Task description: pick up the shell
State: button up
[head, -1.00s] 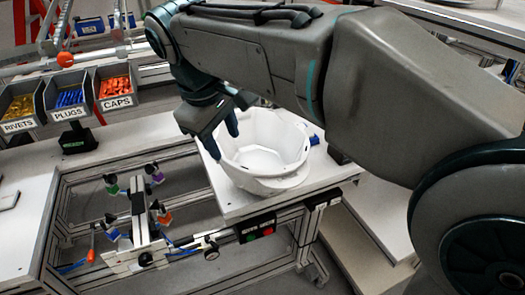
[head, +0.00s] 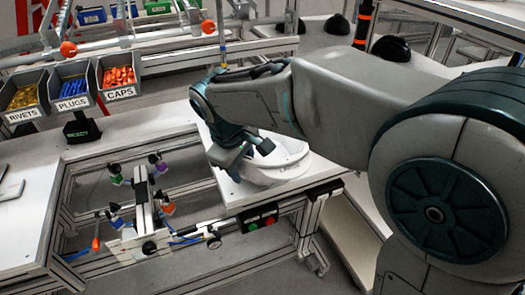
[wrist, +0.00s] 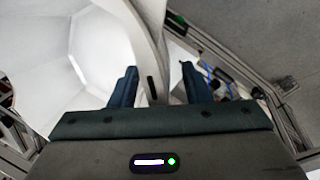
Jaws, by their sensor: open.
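The white helmet shell (head: 280,172) sits on the white table top at the near corner of the bench, open side up. My gripper (head: 246,158) is at its left part, and my arm hides some of the shell. In the wrist view the shell (wrist: 80,60) fills the left side, with its inside showing. My gripper (wrist: 158,82) is open there, one dark blue finger on each side of the shell's rim wall. I cannot tell whether either finger touches it.
Bins of rivets (head: 24,97), plugs (head: 72,87) and caps (head: 118,76) stand at the back left. A fixture with coloured clamps (head: 143,205) is left of the shell. A button box (head: 258,218) is on the table's front edge.

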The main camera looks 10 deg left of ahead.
jog(key=shift+f, duration=0.15)
jog(key=shift+c, duration=0.3)
grip_shut()
